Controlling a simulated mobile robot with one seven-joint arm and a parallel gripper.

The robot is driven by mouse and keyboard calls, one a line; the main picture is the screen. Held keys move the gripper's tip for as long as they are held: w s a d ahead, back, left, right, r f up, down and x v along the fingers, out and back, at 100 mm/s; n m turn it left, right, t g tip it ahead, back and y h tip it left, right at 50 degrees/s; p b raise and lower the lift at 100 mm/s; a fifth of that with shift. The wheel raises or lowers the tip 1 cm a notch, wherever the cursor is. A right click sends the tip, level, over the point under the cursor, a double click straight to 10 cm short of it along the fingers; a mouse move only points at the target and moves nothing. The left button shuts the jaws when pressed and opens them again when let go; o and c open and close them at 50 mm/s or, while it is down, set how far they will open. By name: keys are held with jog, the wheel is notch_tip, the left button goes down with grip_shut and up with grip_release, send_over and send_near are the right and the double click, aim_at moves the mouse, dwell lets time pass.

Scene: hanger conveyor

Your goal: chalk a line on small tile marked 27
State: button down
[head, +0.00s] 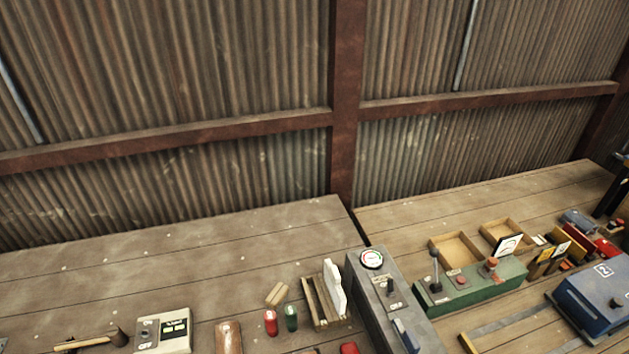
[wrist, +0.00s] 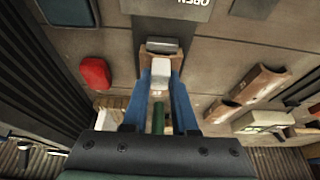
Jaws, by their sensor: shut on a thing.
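In the wrist view my gripper (wrist: 160,82) has two blue fingers. It is shut on a small white block (wrist: 159,73), which may be the chalk. Just beyond the fingertips is a brown holder (wrist: 174,57) with a grey piece at its far end; I cannot tell whether the white block touches it. My gripper does not show in the head view. No tile marked 27 can be read in either view.
Near the rack are a red container (head: 270,322) and a green container (head: 291,317). A grey console (head: 382,288) with a gauge stands right of it. A hammer (head: 88,343) and a boxy device (head: 163,331) lie left. The bench behind is clear. A red object (wrist: 95,73) lies left in the wrist view.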

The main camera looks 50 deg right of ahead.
jog(key=shift+r+p, duration=3.45)
jog(key=shift+r, duration=0.05)
jog(key=shift+f, duration=0.15)
